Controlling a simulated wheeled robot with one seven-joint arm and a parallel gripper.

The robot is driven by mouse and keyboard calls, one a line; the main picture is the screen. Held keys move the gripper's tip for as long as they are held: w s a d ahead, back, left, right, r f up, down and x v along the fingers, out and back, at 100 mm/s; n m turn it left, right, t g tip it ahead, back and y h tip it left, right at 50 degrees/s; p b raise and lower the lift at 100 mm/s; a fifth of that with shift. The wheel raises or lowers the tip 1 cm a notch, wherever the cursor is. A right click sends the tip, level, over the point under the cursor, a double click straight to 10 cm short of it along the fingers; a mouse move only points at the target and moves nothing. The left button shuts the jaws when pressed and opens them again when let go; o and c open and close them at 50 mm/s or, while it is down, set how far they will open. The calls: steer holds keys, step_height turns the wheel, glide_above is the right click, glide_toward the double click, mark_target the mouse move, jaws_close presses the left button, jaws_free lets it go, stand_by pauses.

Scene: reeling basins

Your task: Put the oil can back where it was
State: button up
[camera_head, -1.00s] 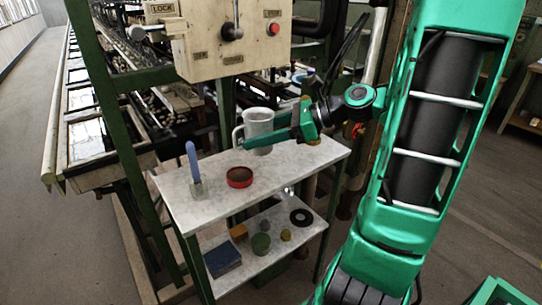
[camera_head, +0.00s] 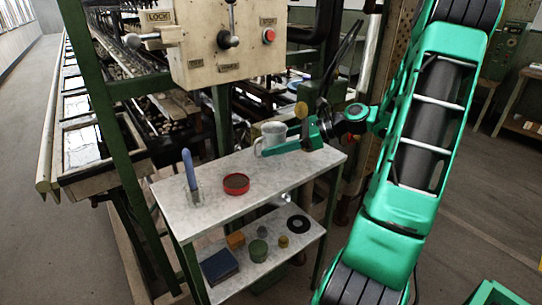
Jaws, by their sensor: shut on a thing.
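A pale grey can with a loop handle on its left (camera_head: 273,132), which I take to be the oil can, is upright over the far right part of the upper table top. My gripper (camera_head: 277,148) comes from the right, with a green finger across the can's lower front. It is shut on the can. The finger hides part of the can's lower body, and the other finger is hidden. I cannot tell whether the can's base touches the table.
The marbled table top (camera_head: 217,207) also bears a red round tin (camera_head: 236,184) and a blue-handled tool in a clear holder (camera_head: 189,170). Its front middle is clear. The lower shelf holds several small items. A machine control box (camera_head: 215,45) overhangs behind.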

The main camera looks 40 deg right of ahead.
steer(key=shift+f, duration=1.85)
steer(key=o, duration=1.3)
steer(key=shift+f, duration=0.1)
steer(key=shift+a, duration=0.1)
steer(key=v, duration=1.2)
steer(key=shift+s, duration=0.1)
